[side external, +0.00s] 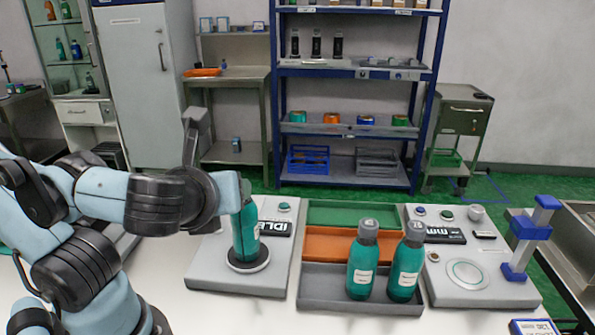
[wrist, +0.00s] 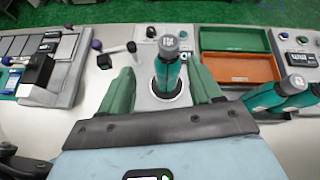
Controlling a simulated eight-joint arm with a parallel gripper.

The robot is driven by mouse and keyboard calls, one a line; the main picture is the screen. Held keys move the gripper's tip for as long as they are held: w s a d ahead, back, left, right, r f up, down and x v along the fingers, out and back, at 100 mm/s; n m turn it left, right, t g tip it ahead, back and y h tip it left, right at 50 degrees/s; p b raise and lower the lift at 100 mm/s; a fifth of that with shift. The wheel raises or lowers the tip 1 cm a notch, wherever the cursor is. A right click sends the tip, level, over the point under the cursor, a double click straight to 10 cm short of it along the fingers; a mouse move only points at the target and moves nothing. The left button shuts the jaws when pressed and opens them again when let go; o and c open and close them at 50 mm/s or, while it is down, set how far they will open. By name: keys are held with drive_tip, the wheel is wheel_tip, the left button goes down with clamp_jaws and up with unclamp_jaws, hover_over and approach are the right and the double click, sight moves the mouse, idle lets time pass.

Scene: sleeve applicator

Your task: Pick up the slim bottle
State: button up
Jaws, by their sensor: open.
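A teal bottle (wrist: 168,72) with a grey cap and white label stands upright on the round pad of the grey station. It also shows in the side view (side external: 246,238), its cap hidden behind my gripper. My gripper (wrist: 161,78) is open, with one green finger on each side of this bottle and gaps visible between. Two more teal bottles, a left one (side external: 362,262) and a right one (side external: 406,266), stand upright close together in the grey tray section (side external: 325,284). I cannot tell for sure which bottle is the slim one.
The grey station (side external: 210,268) has a display reading "IDLE". Empty green (side external: 345,213) and orange (side external: 330,243) trays lie behind the grey one. Another grey station (side external: 480,292) with a blue-topped post (side external: 530,230) stands at right. Dark racks (wrist: 50,60) show left in the wrist view.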

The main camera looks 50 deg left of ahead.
sight(245, 221)
drive_tip(key=shift+w+a+f+m+t, duration=0.15)
drive_tip(key=shift+w+a+f+m, duration=0.25)
drive_tip(key=shift+w+a+f, duration=0.65)
drive_tip(key=shift+w+a+f+m+t, duration=0.1)
drive_tip(key=shift+w+a+f+m, duration=0.45)
drive_tip(key=shift+w+a, duration=0.75)
drive_tip(key=shift+w+a+f+m+t, duration=0.15)
drive_tip(key=shift+w+a+f+m, duration=0.1)
drive_tip(key=shift+w+a+f, duration=0.9)
drive_tip(key=shift+w+d+r, duration=0.2)
clamp_jaws()
